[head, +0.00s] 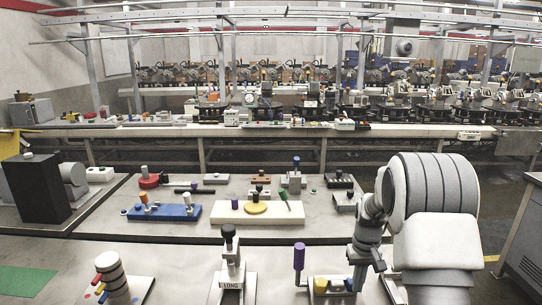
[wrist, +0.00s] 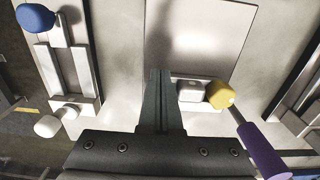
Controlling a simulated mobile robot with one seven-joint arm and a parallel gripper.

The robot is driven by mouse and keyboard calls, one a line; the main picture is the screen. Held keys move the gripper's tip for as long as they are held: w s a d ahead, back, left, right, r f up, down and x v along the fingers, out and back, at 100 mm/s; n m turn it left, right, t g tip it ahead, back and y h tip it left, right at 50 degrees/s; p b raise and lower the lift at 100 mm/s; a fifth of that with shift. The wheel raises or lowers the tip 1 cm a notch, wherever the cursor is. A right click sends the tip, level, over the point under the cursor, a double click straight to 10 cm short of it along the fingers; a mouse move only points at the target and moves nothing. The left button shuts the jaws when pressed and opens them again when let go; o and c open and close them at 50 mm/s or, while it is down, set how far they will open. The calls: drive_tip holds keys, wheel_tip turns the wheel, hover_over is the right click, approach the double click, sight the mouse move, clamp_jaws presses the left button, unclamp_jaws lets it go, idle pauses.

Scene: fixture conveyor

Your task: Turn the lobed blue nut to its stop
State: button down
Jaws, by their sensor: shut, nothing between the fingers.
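I cannot pick out the lobed blue nut with certainty. A rounded blue knob (wrist: 36,17) shows at the top left of the wrist view, over a pale slotted fixture (wrist: 41,75). A dark blue-black knob tops the fixture labelled LONG (head: 231,283) in the head view; it may be the same one. My gripper (wrist: 161,72) is shut and empty, its fingers together over the grey plate. It is apart from the blue knob, well to its right. In the head view my arm comes down at the right, and its fingertips are not clear.
A purple handle (head: 299,257) stands beside a yellow knob (head: 321,284); the yellow knob (wrist: 220,94) is just right of my fingers in the wrist view. Several fixtures, including a blue block (head: 160,212), fill the table behind.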

drive_tip(key=shift+w, duration=0.15)
drive_tip(key=shift+a, duration=0.25)
idle(0.3)
drive_tip(key=shift+s+r, duration=0.1)
drive_tip(key=shift+s, duration=0.25)
wheel_tip(320, 180, up, 6)
drive_tip(key=p, duration=0.4)
